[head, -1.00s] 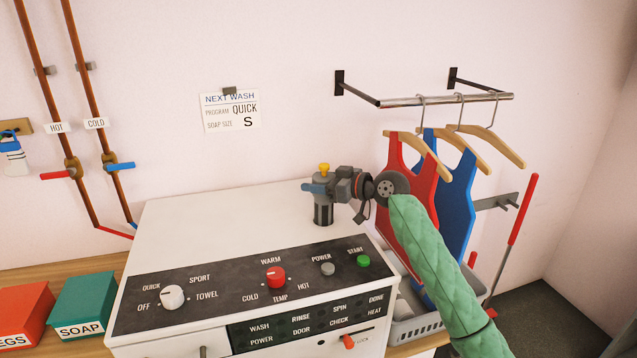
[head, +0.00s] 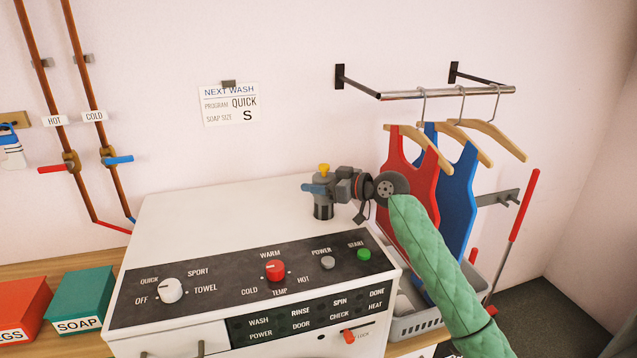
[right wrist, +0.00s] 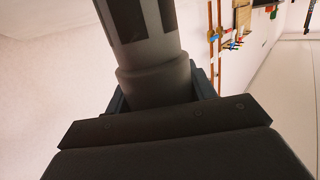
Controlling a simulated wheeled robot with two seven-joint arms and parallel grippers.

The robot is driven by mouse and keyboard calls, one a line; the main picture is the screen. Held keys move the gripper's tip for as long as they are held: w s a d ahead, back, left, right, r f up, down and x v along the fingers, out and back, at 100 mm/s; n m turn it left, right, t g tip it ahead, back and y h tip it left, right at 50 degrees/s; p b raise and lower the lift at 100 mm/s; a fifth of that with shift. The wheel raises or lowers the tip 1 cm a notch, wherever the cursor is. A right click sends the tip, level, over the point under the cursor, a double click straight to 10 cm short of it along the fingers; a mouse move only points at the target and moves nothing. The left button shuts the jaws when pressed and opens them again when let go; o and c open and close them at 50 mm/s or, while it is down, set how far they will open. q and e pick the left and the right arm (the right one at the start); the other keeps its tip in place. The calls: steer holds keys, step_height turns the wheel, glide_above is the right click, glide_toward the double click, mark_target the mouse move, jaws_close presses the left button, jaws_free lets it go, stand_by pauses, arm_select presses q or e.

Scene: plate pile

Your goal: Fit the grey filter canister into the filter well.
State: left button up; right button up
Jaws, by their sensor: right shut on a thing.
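The grey filter canister (head: 323,211) is upright over the back right of the white washer's top, with a yellow piece on its upper end. My right gripper (head: 322,189) is shut on its upper part, its blue fingers coming from the right. The canister's lower end meets the washer top and less of its dark-windowed body shows, so it appears partly sunk in. The filter well's opening cannot be made out around it. In the right wrist view the canister (right wrist: 150,70) sits between the fingers, its dark windows facing the camera. My left gripper is not in view.
The washer top (head: 230,215) is clear to the left. Its control panel (head: 215,282) slopes in front. Red and blue shirts hang from a rail (head: 450,93) close right of my gripper, above a grey basket (head: 415,325). A soap box (head: 85,298) stands left.

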steer(key=o, duration=1.7)
steer(key=shift+o, duration=0.2)
steer(key=shift+s+d, duration=0.1)
steer(key=shift+s+d+b, duration=0.15)
steer(key=shift+d+b, duration=0.15)
steer(key=shift+d, duration=0.05)
steer(key=b+v, duration=0.2)
steer(key=v, duration=0.4)
steer(key=shift+s+d, duration=0.2)
steer(key=shift+d, duration=0.1)
steer(key=shift+r, duration=0.15)
